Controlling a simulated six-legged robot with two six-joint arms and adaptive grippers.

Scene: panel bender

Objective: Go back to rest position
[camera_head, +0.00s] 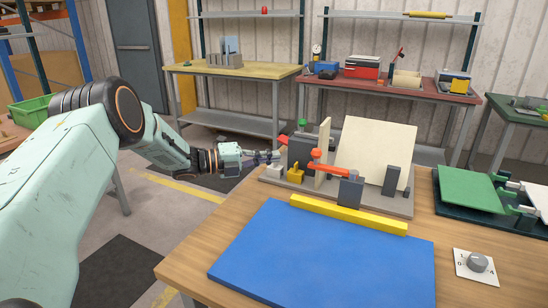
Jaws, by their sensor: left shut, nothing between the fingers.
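My left arm comes in from the left. My left gripper (269,157) is shut and empty. In the picture it lies at the left end of the panel bender (390,203), close to its small yellow and white parts. I cannot tell whether it touches the bender. The bender stands on the wooden table with an upright cream panel (375,150), a red-orange handle (335,170) and dark blocks. My right gripper is not in view.
A blue sheet (330,258) with a yellow bar (348,214) covers the table's front. A green plate fixture (468,190) and a dial (477,263) are at the right. Workbenches (240,70) stand along the back wall. Open floor lies left of the table.

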